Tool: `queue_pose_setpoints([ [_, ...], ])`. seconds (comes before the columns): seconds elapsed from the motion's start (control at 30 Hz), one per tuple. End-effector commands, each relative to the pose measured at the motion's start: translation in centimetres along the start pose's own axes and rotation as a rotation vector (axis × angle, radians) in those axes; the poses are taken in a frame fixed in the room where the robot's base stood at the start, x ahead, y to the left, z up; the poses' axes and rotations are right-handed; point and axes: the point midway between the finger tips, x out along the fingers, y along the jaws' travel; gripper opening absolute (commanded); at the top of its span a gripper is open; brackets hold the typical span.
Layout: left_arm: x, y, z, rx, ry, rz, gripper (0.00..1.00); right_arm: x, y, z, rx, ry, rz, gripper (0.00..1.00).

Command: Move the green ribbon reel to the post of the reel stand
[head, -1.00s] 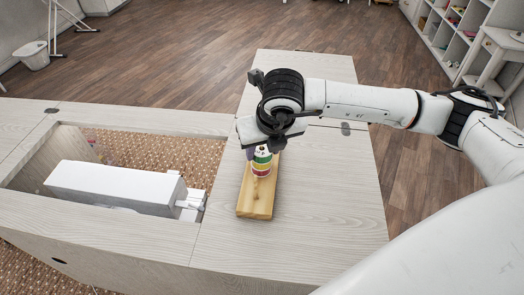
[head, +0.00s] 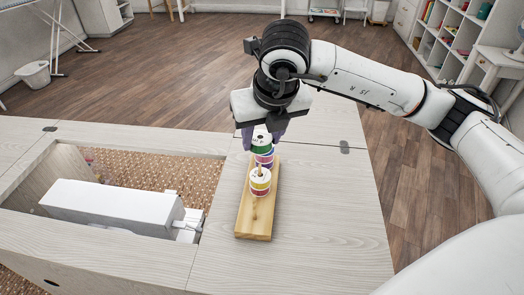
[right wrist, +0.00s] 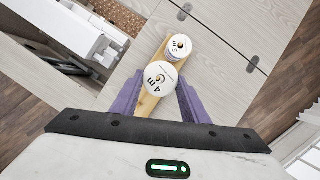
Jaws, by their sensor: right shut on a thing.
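The green ribbon reel (head: 261,143) has a white top and is between the purple fingers of my right gripper (head: 263,137). The gripper is shut on it and holds it up above the wooden reel stand (head: 256,222). In the right wrist view the held reel (right wrist: 159,77) shows a white top marked "4 m". A purple and blue reel (head: 265,159) stands farther back, partly hidden behind the green reel. My left gripper is out of view.
A white sewing machine (head: 115,204) lies in the cabinet's opening left of the stand. The pale cabinet top (head: 325,215) is clear to the right of the stand. Shelves (head: 455,35) stand far off at the right.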

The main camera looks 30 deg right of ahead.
Motion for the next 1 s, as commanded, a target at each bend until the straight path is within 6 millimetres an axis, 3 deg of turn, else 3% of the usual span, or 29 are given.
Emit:
queue_pose_setpoints([
  [0.47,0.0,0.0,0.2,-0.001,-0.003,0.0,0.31,-0.3,0.0,-0.1,-0.044,0.001,0.018,0.2],
  [0.67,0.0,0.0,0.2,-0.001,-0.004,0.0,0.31,0.3,0.2,-1.8,-0.347,0.004,0.143,0.2],
  [1.0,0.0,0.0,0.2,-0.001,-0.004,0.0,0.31,0.9,1.1,-5.0,-1.059,0.001,0.445,0.2],
])
